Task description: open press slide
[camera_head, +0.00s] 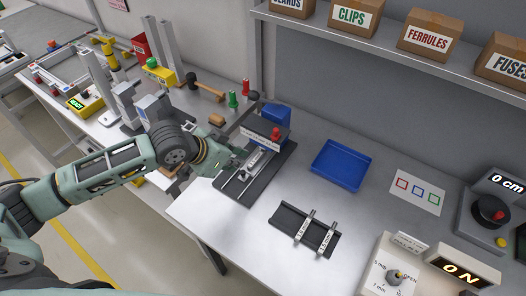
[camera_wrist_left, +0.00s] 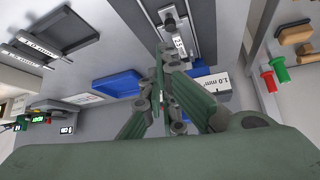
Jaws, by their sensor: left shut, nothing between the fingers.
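The press (camera_head: 277,120) has a blue body and a dark base at the back of the bench, left of the blue tray. Its slide (camera_head: 243,180) is a pale metal piece on rails along the dark base plate, with a small labelled part on it. In the left wrist view the slide (camera_wrist_left: 178,38) lies just beyond my fingertips. My left gripper (camera_head: 238,158) is at the left side of the press base, its fingers closed and empty. In the wrist view the left gripper (camera_wrist_left: 160,58) points towards the rails; I cannot tell whether it touches the slide. My right gripper is out of view.
A blue tray (camera_head: 341,164) and a dark rack (camera_head: 304,229) with two labelled strips lie to the right. Red and green pegs (camera_head: 233,99) and a hammer (camera_head: 205,88) stand or lie behind my left gripper. A shelf with boxes (camera_head: 430,37) overhangs the back.

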